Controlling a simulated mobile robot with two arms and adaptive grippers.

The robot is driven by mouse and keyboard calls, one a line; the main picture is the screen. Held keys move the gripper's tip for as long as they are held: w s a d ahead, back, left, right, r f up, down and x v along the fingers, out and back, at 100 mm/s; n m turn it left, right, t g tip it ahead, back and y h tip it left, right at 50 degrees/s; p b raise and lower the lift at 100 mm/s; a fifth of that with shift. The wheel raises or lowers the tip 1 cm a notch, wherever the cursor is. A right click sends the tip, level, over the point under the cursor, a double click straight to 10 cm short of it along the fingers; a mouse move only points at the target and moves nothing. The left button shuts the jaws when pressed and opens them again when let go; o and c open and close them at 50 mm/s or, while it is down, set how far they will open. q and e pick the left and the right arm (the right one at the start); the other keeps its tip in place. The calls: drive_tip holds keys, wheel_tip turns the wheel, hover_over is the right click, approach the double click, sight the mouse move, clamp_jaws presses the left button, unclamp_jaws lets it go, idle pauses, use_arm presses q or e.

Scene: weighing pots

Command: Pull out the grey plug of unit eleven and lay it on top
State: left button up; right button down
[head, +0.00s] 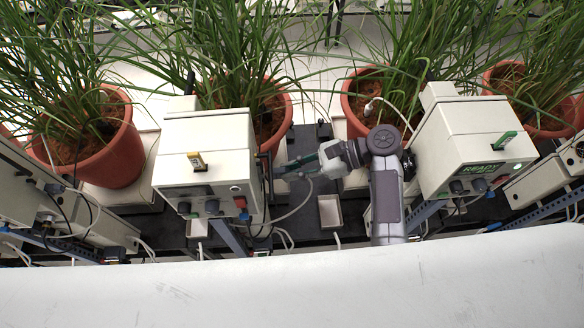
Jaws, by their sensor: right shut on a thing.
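My right gripper (278,170) reaches in from the right to this box's right side. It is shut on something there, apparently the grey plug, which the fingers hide. A grey cable (304,200) hangs in a loop below the gripper toward the box's lower right. I cannot tell whether the plug is seated or out. My left gripper is not in view.
Red pots with long grass (105,150) stand behind, with leaves hanging near the box tops. A small white tray (330,212) lies below my right wrist.

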drive_tip(key=shift+d, duration=0.1)
drive_tip(key=v, duration=0.3)
drive_tip(key=shift+f, duration=0.1)
idle(0.3)
idle(0.4)
